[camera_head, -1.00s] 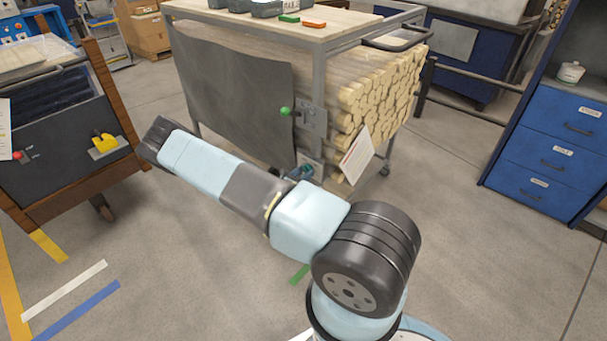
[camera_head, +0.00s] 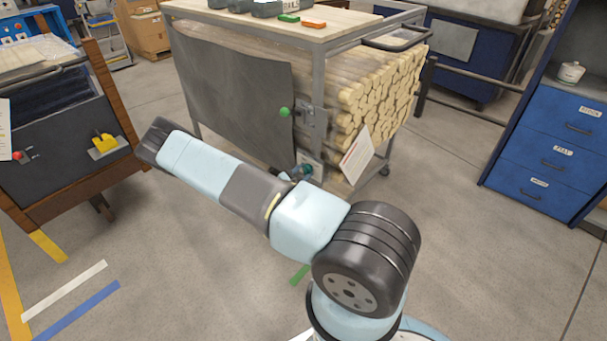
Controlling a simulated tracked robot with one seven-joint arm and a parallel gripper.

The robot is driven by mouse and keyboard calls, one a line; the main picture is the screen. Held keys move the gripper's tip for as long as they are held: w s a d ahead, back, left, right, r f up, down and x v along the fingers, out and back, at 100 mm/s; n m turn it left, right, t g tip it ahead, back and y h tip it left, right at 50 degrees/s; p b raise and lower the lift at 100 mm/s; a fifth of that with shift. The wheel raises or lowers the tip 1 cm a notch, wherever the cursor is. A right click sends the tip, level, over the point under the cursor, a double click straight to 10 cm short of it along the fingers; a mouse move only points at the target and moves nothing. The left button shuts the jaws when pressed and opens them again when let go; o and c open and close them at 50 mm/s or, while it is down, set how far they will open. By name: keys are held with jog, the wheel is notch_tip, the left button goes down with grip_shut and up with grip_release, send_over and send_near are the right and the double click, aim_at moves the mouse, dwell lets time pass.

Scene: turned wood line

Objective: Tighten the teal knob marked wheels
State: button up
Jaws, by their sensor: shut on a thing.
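The teal knob (camera_head: 302,171) sits on a small metal plate low on the near corner of the steel-framed cart. Its marking is too small to read. My arm stretches across the middle of the view in front of the cart and hides most of my gripper. Only a small dark part of my gripper (camera_head: 287,176) shows at the knob's left side, above my arm's edge. It appears shut on the knob; the fingertips themselves are mostly hidden.
A green knob (camera_head: 285,112) on a lever plate sits higher on the cart (camera_head: 318,60), beside a dark side panel (camera_head: 235,95) and stacked wood rods (camera_head: 385,95). A white card (camera_head: 357,153) hangs right of the teal knob. Floor is clear towards the blue drawers (camera_head: 550,150).

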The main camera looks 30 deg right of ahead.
jog(key=m, duration=1)
jog(key=shift+a, duration=0.2)
jog(key=shift+m, duration=0.4)
jog(key=o, duration=0.7)
jog(key=shift+c, duration=0.2)
jog(key=o, duration=0.4)
jog(key=shift+d+r, duration=0.1)
jog(key=v, duration=1.3)
jog(key=shift+a, duration=0.4)
